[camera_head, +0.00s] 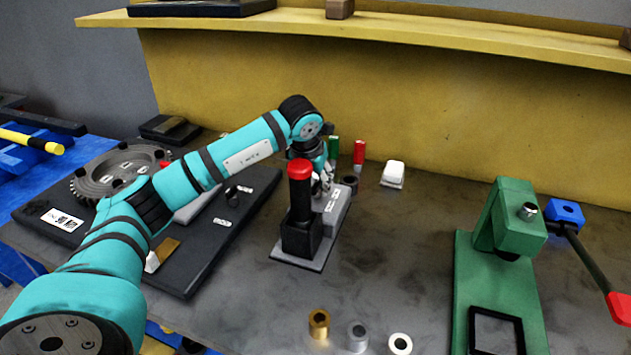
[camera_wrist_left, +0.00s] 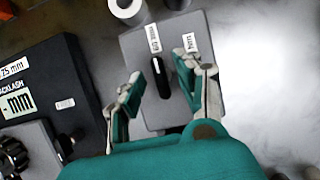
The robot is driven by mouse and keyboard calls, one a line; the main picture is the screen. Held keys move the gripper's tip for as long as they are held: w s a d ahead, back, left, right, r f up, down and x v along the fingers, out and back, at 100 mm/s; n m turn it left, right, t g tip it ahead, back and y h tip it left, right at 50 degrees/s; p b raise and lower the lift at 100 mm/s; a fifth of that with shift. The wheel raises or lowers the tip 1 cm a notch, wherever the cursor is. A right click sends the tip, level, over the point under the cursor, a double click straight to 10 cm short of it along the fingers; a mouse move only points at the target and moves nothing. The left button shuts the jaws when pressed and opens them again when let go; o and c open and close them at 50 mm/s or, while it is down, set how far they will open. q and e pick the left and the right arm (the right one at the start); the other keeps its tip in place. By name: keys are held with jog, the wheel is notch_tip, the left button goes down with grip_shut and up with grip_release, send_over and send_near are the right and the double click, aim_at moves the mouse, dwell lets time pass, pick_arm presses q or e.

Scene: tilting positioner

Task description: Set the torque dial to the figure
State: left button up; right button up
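The torque dial (camera_wrist_left: 161,78) is a black, elongated knob on top of a grey box (camera_wrist_left: 150,118) in the left wrist view. In the head view the left gripper (camera_head: 322,178) is over the grey box (camera_head: 334,205), partly behind the red-capped black post (camera_head: 300,210). My right gripper is not in view.
A black plate (camera_head: 215,255) with a gear (camera_head: 125,172) lies left. Green and red cylinders (camera_head: 359,154) and a white block (camera_head: 393,174) stand behind. Several rings (camera_head: 319,323) sit in front. A green press (camera_head: 515,220) stands right. Bare table lies between.

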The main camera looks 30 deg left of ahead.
aim_at(316, 184)
pick_arm(q)
notch_tip(316, 184, up, 10)
dwell(0.4)
dwell(0.3)
